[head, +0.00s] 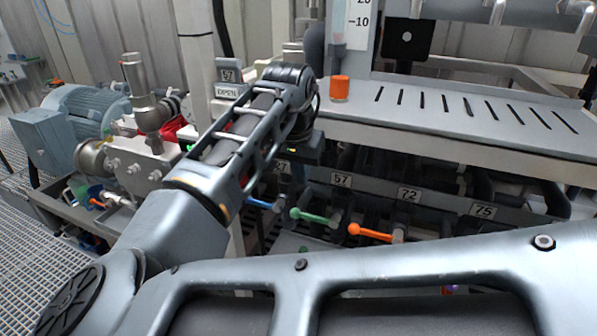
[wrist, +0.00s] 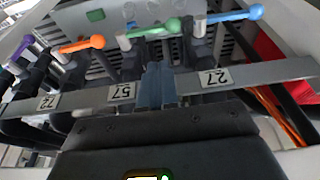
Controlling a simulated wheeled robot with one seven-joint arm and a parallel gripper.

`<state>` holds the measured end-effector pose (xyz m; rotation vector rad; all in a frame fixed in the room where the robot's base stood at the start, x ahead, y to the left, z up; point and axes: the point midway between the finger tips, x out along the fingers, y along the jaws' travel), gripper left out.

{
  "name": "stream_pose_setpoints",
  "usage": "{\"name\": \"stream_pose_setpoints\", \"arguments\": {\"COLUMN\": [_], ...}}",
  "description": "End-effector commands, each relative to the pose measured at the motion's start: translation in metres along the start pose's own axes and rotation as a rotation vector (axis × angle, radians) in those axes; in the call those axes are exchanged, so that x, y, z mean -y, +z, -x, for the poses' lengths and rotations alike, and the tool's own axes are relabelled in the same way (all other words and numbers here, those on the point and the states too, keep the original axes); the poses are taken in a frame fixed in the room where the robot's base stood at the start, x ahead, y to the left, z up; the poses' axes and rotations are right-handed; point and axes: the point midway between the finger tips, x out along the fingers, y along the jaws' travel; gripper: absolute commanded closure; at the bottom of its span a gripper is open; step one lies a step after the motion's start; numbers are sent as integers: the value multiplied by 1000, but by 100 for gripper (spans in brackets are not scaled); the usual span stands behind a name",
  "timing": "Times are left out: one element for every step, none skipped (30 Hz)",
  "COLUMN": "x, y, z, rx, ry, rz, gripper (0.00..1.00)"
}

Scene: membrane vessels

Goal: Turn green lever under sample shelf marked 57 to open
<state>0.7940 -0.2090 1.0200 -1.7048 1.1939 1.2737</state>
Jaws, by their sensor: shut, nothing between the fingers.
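The green lever (head: 313,216) lies crosswise under the shelf, below the label 57 (head: 342,180), with its ball end to the left in the head view. In the wrist view, which looks upside down, the green lever (wrist: 155,31) spans just beyond my fingertips, its ball to the right; the label 57 (wrist: 121,92) is beside the fingers. My gripper (wrist: 154,68) is shut and empty, pointing toward the lever area. A small gap shows between fingertips and lever; contact cannot be told. In the head view the fingers are hidden by my arm. A sign 57 (head: 228,75) stands above an OPEN plate (head: 228,92).
The blue lever (head: 262,204) and orange lever (head: 370,232) flank the green one closely. The label rail (wrist: 262,72) runs across by my fingers. The slotted white sample shelf (head: 450,127) overhangs, with an orange cup (head: 340,89) on it. A pump motor (head: 85,112) stands left.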

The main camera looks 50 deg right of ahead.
Motion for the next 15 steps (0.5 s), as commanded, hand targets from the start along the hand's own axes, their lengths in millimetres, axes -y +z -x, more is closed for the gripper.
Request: {"name": "stream_pose_setpoints", "arguments": {"x": [0, -1, -1, -1, -1, -1, -1, -1, -1, 0, 0, 0, 0, 0, 0], "y": [0, 0, 0, 0, 0, 0, 0, -1, -1, 0, 0, 2, 3, 5, 6], "z": [-9, -16, -23, -30, -36, -44, -50, -55, -63, -68, -74, -79, -83, -88, -93], "rx": [1, 3, 2, 2, 2, 2, 2, 2, 2, 2, 2, 2, 2, 2, 2], "ry": [2, 3, 3, 2, 2, 3, 3, 2, 2, 1, 1, 1, 1, 1, 1], "rz": [1, 1, 1, 1, 1, 1, 0, 1, 1, 1, 1, 1, 1, 1, 1], "gripper": [100, 100, 100, 100, 100, 100, 100, 100, 100, 100, 100, 100, 100, 100, 100]}}
